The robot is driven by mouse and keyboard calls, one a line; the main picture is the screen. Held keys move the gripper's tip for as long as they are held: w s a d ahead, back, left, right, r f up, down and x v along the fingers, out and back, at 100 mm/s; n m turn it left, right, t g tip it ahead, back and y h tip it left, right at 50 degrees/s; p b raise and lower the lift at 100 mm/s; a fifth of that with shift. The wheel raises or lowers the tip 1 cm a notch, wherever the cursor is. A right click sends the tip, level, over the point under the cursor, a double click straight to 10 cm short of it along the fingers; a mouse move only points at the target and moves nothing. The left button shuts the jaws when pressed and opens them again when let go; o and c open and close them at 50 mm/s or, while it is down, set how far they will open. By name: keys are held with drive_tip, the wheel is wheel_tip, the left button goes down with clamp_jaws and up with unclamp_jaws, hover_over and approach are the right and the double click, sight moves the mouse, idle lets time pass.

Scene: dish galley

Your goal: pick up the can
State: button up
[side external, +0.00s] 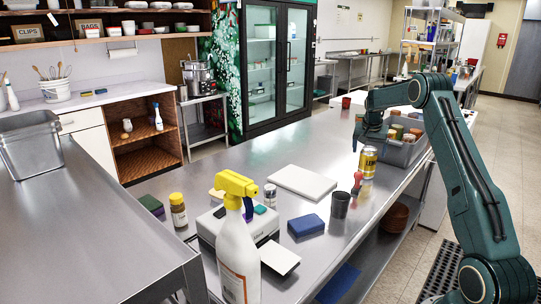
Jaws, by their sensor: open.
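The can (368,163) is yellow with dark lettering and a light top. It stands upright on the steel counter, near its right edge. My gripper (366,142) is open and points down just above the can, with nothing seen in it. The fingertips are small here, and I cannot tell whether they touch the can's top.
A grey bin (408,153) of jars stands right behind the can. A red-topped bottle (357,183), a dark cup (340,205) and a white board (302,182) are nearer. A yellow-headed spray bottle (238,250) stands in front. The counter's left middle is clear.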

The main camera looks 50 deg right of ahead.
drive_tip(key=shift+x, duration=2)
drive_tip(key=shift+d, duration=0.1)
drive_tip(key=shift+r, duration=0.1)
drive_tip(key=c, duration=1.3)
drive_tip(key=shift+r, duration=5)
